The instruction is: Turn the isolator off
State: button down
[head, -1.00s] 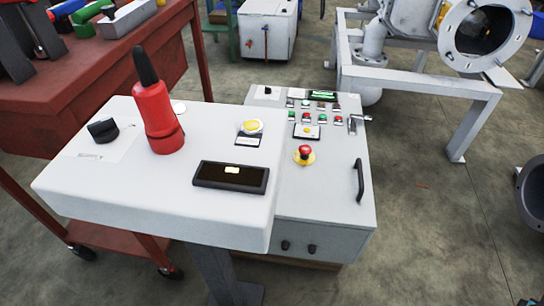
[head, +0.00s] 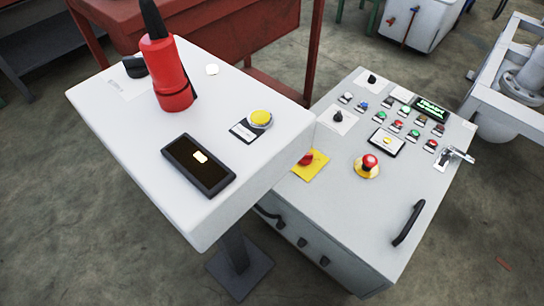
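A red rotary switch on a square yellow plate (head: 308,164), which looks like the isolator, is on the grey control cabinet (head: 345,225), close to the side of the white console. Its red handle is small and partly hard to read, so I cannot tell its exact position. A round red push button on a yellow ring (head: 369,165) is to its right. My gripper is not in view.
The white console (head: 130,135) on a post stands left of the cabinet. It carries a red cylinder with a black top (head: 168,75), a yellow button (head: 260,118) and a dark display (head: 198,165). A silver latch (head: 457,155) and black handle (head: 409,222) are on the cabinet's right. Floor is clear in front.

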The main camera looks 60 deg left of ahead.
aim_at(307, 160)
jog(key=u, duration=2.3)
jog(key=k, duration=0.5)
jog(key=z, duration=0.95)
jog(key=i, duration=0.65)
jog(key=u, duration=0.65)
